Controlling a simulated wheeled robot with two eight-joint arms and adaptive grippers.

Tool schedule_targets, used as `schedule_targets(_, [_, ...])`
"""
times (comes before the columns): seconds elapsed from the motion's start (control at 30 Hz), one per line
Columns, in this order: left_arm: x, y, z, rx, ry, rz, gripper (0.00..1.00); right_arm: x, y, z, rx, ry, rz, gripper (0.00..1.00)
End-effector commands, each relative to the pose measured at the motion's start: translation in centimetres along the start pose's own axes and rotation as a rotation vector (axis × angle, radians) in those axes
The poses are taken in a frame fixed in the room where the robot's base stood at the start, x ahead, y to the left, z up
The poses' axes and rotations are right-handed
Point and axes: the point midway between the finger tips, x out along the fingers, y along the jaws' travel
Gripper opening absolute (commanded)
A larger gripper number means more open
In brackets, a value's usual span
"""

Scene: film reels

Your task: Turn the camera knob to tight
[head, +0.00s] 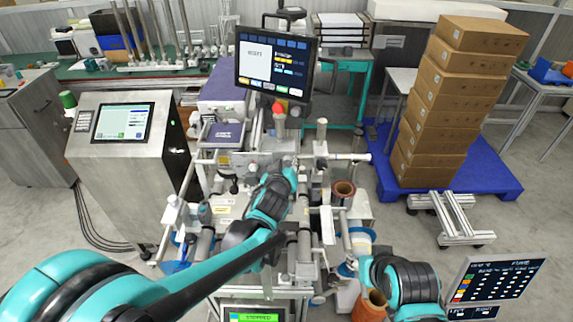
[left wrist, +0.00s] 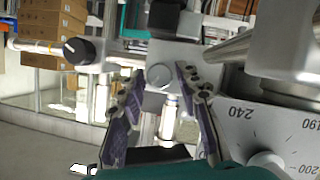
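My left gripper (head: 288,168) reaches over the middle of the machine in the head view. In the left wrist view its two purple-grey fingers (left wrist: 158,82) are apart. A round grey knob (left wrist: 158,77) on a pale block shows between the fingertips, and I cannot tell whether they touch it. A black knob with a white mark (left wrist: 76,50) sits on a bar to the left. Neither shows a readable label, so I cannot tell which is the camera knob. My right arm (head: 405,281) is at the lower right of the head view; its fingers are not clearly seen.
A numbered dial plate (left wrist: 250,120) and metal rollers stand close at right in the wrist view. A monitor (head: 275,65) stands behind the machine. A copper-coloured roll (head: 372,304) is beside my right arm. Stacked boxes (head: 437,105) stand on a blue pallet (head: 496,183).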

Motion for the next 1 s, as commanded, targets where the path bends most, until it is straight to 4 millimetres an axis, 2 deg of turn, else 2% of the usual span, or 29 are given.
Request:
schedule_targets(0.07, [-0.03, -0.01, -0.01, 0.0, 0.0, 0.0, 0.34, -0.01, 0.0, -0.01, 0.0, 0.0, 0.0, 0.4])
schedule_targets(0.1, [-0.03, 0.0, -0.01, 0.0, 0.0, 0.0, 0.23, -0.01, 0.0, -0.01, 0.0, 0.0, 0.0, 0.4])
schedule_targets(0.2, [-0.04, -0.01, -0.01, 0.0, 0.0, 0.0, 0.0, -0.01, 0.0, -0.01, 0.0, 0.0, 0.0, 0.4])
schedule_targets(0.63, [-0.05, 0.1, 0.0, 0.054, 0.0, -0.022, 0.0, -0.02, 0.0, -0.02, 0.0, 0.0, 0.0, 0.4])
schedule_targets(1.0, [-0.02, 0.41, 0.11, 0.311, 0.0, -0.127, 0.0, 0.08, 0.0, 0.06, 0.0, 0.0, 0.0, 0.4])
